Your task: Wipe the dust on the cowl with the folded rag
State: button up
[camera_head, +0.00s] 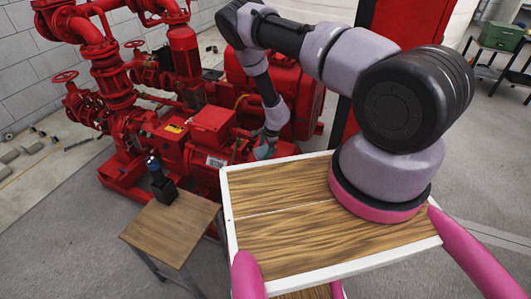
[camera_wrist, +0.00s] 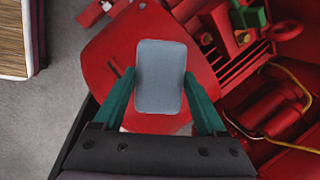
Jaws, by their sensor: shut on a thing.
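The folded rag (camera_wrist: 160,78) is a grey-blue rounded pad between the green fingers of my gripper (camera_wrist: 160,88) in the wrist view. The fingers are shut on its two sides. Below it is a smooth red surface, which looks like the cowl (camera_wrist: 100,62). The rag covers the middle of this surface; I cannot tell whether they touch. No dust shows clearly on the visible red. In the head view my gripper (camera_head: 265,149) is small, beside the red pumpset, and the rag cannot be made out.
The red pumpset (camera_head: 185,60) has pipes and valve wheels at the left. A small wooden table (camera_head: 170,230) with a dark device (camera_head: 160,182) stands in front. In the wrist view a yellow cable (camera_wrist: 290,72) and red parts lie right of the cowl.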

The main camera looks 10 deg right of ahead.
jog(key=shift+s+a+r, duration=0.1)
jog(key=shift+s+r, duration=0.05)
jog(key=shift+r, duration=0.3)
jog(key=shift+s+a+r, duration=0.1)
jog(key=shift+r, duration=0.35)
jog(key=shift+s+a+r, duration=0.15)
jog(key=shift+s+r, duration=0.1)
jog(key=shift+r, duration=0.45)
jog(key=shift+s+a+r, duration=0.1)
jog(key=shift+s+r, duration=0.1)
jog(key=shift+r, duration=0.5)
